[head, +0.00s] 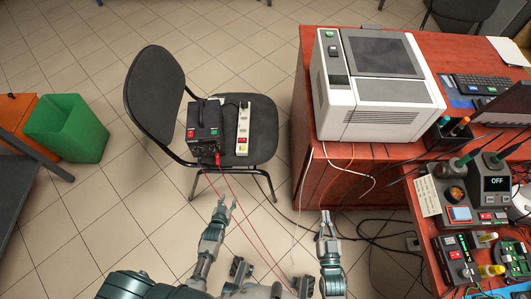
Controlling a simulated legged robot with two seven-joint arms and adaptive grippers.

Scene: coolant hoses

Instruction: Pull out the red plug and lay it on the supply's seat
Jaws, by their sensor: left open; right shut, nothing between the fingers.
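The black supply (206,118) stands on the dark seat (263,145) of a chair. Red shows at its lower front edge, where what looks like the red plug (218,158) sits; it is too small to tell how far in it is. Thin red leads (229,185) hang from there to the floor. My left gripper (228,202) is open and empty, below and in front of the seat edge, apart from the supply. My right gripper (326,213) is shut and empty, further right, in front of the red desk.
A white power strip (243,126) lies on the seat beside the supply. The chair's backrest (155,90) rises at left. A red desk (300,150) with a white printer-like machine (372,85) stands at right. Cables (375,240) lie on the floor. A green bin (68,128) is far left.

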